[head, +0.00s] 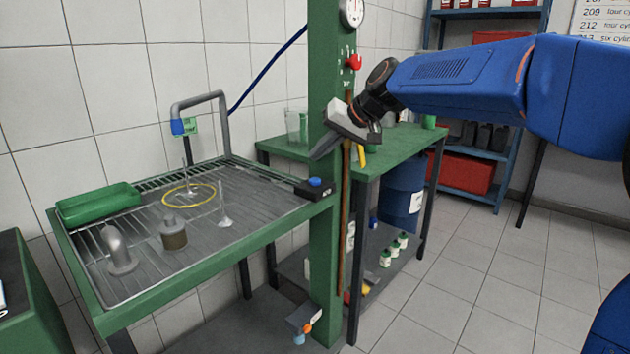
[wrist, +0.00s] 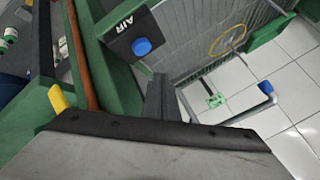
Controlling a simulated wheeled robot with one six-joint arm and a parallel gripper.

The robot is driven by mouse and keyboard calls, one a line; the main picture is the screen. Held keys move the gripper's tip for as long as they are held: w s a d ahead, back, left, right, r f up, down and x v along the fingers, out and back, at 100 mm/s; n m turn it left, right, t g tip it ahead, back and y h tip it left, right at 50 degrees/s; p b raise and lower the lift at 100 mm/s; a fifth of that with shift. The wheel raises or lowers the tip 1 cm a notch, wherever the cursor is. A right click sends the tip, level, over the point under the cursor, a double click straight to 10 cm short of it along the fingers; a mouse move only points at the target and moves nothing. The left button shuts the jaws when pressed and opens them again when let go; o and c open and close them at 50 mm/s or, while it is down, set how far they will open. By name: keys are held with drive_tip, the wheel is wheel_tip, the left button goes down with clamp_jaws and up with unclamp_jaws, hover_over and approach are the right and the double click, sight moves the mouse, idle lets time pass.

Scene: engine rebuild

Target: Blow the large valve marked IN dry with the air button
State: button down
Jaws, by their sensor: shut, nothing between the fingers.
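The air button is a blue cap on a black box (head: 315,187) at the right edge of the wash tray; in the wrist view the box reads AIR and its blue button (wrist: 141,46) shows. A valve (head: 189,190) stands stem up inside a yellow ring (head: 168,203) on the tray, by the blue-tipped air nozzle (head: 178,127). A second valve (head: 225,221) stands stem up outside the ring. No IN mark is readable on either. My gripper (head: 316,156) is shut and empty, above the button and apart from it; its fingers (wrist: 160,85) point towards the tray side.
A green post (head: 325,250) rises close beside my gripper. The tray also holds a green bin (head: 97,203), a bent pipe (head: 120,252) and a cylindrical part (head: 173,235). A green bench (head: 400,150) stands behind on the right. Open tiled floor lies at the right.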

sight(319, 181)
drive_tip(key=shift+f, duration=1.85)
drive_tip(key=shift+f, duration=0.95)
idle(1.5)
drive_tip(key=shift+r, duration=1)
drive_tip(key=shift+r, duration=2.5)
